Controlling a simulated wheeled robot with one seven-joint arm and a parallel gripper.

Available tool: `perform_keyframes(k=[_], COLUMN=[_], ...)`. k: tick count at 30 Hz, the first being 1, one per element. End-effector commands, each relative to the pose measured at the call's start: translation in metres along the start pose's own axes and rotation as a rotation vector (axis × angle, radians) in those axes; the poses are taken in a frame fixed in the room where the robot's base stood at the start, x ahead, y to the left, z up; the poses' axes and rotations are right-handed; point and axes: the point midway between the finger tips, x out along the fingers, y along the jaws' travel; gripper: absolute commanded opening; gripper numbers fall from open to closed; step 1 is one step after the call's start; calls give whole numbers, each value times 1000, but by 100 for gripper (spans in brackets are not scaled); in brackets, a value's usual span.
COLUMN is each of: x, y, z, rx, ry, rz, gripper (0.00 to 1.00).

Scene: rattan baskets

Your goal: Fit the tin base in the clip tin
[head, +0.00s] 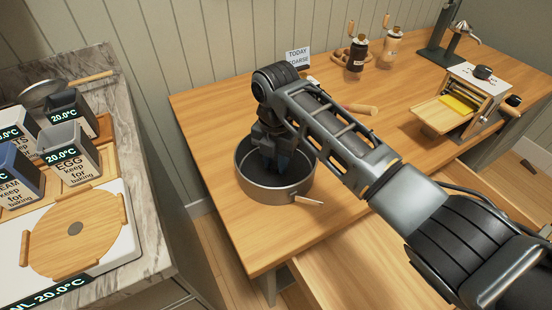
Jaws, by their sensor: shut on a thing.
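The clip tin (282,196), a round grey metal ring with a pale clip handle at its front right, stands on the wooden table near its left end. My gripper (274,166) points down inside the ring, its fingers below the rim. It is shut on the tin base (262,178), a dark disc low inside the ring. The fingers and the tin's wall hide the grip and part of the disc. I cannot tell whether the disc lies flat or is fully seated.
My arm crosses the table from the right and hides part of it. A small sign (298,57), two grinders (357,55) and a pasta machine (478,90) stand farther back. A marble counter (130,130) with labelled containers is at the left, across a gap.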

Motion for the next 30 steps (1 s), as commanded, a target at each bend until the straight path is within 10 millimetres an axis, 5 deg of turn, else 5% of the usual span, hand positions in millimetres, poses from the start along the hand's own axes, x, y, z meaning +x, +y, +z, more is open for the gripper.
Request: perform_keyframes(k=[11,12,18,21,30], x=[8,7,7,7,3], y=[0,0,0,0,0], z=[0,0,0,0,0], rx=[0,0,0,0,-1], ry=[0,0,0,0,-1], rz=[0,0,0,0,2], gripper=[0,31,50,57,57])
